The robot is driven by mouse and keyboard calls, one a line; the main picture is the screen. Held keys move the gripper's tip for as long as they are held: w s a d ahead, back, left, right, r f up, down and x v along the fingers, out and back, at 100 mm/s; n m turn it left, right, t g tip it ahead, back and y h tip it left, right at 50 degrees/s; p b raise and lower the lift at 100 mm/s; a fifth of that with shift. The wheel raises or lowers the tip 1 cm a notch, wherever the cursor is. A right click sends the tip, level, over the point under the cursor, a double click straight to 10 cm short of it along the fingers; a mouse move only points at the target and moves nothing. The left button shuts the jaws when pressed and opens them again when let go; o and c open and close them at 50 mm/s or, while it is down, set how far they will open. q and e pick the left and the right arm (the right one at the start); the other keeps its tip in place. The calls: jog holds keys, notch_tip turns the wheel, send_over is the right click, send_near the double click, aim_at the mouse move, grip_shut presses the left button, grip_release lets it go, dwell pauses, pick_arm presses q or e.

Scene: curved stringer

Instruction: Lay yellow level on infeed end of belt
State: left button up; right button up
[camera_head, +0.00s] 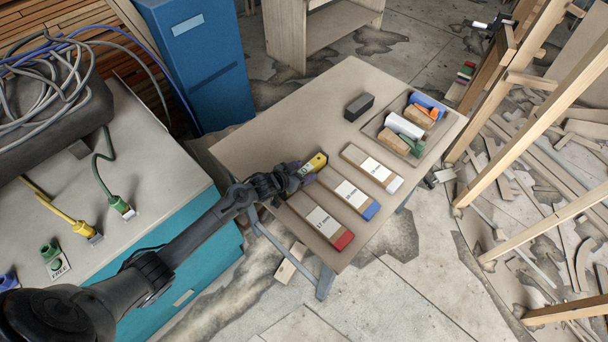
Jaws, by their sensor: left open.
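No belt can be made out with certainty. My right gripper is not in view.
The table (270,135) also holds labelled blocks with red (322,220), blue (350,194) and white (371,168) ends. A black block (358,107) and a filled tray (448,132) lie farther right. Wooden posts (520,110) stand at right; a bench (150,170) stands at left.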

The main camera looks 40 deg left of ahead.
pick_arm(q)
jog(key=shift+w+f, duration=0.2)
jog(key=shift+w, duration=0.1)
grip_shut()
jog(key=shift+r, duration=0.1)
